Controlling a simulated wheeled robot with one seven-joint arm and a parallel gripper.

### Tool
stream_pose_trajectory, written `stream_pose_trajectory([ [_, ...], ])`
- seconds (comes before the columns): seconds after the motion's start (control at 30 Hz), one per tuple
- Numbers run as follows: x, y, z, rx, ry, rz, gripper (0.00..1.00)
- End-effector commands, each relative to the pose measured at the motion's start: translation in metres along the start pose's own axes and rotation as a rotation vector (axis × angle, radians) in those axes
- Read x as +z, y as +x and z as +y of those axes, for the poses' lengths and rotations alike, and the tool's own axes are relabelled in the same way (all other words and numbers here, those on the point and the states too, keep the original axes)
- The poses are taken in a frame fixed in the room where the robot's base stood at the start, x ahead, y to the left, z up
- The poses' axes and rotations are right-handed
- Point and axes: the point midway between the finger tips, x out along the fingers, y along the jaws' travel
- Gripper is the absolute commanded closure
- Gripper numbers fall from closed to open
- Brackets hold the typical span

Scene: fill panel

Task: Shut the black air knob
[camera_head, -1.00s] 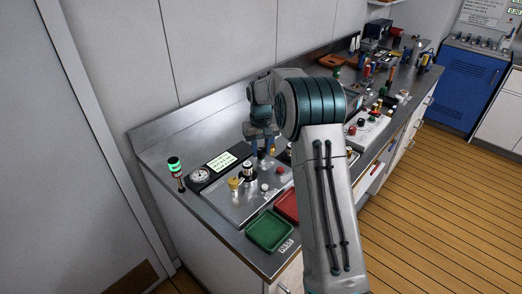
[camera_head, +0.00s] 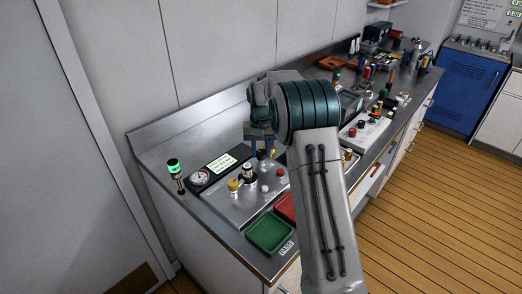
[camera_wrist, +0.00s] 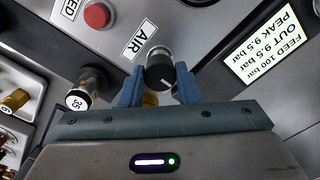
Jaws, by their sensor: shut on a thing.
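The black air knob (camera_wrist: 160,62) stands upright from the grey panel beside the AIR label (camera_wrist: 139,43) in the wrist view. It has a dark body with a pale band. My gripper (camera_wrist: 159,76) has one blue finger on each side of the knob and is shut on it. In the head view my gripper (camera_head: 262,140) is over the back of the fill panel (camera_head: 222,207), and the knob is hard to make out under it. The wrist display (camera_wrist: 258,50) reads feed 100 bar, out 9.5 bar, peak 9.5 bar.
A red button (camera_wrist: 97,14) and a small cylinder marked 35 (camera_wrist: 79,98) are near the knob. A gauge (camera_head: 199,177), a lit green lamp (camera_head: 173,166) and a brass knob (camera_head: 233,185) are to the left. A green tray (camera_head: 269,232) lies in front.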

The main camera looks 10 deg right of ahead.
Motion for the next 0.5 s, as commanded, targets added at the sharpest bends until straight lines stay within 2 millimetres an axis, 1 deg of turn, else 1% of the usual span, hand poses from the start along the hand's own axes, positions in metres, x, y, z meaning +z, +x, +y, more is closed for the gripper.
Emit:
stream_pose_trajectory([
  [0.03,-0.0005,-0.0013,-0.0003,-0.001,0.001,0.003,0.93],
  [0.07,-0.0005,-0.0013,-0.0003,-0.001,0.001,0.003,0.65],
  [0.1,-0.0005,-0.0012,-0.0003,-0.001,0.001,0.002,0.54],
  [0.13,-0.0005,-0.0012,-0.0003,-0.001,0.001,0.002,0.49],
  [0.4,-0.0002,-0.0009,-0.0002,-0.001,0.000,0.001,0.49],
  [0.5,-0.0007,-0.0058,-0.0003,-0.001,0.000,0.003,0.49],
])
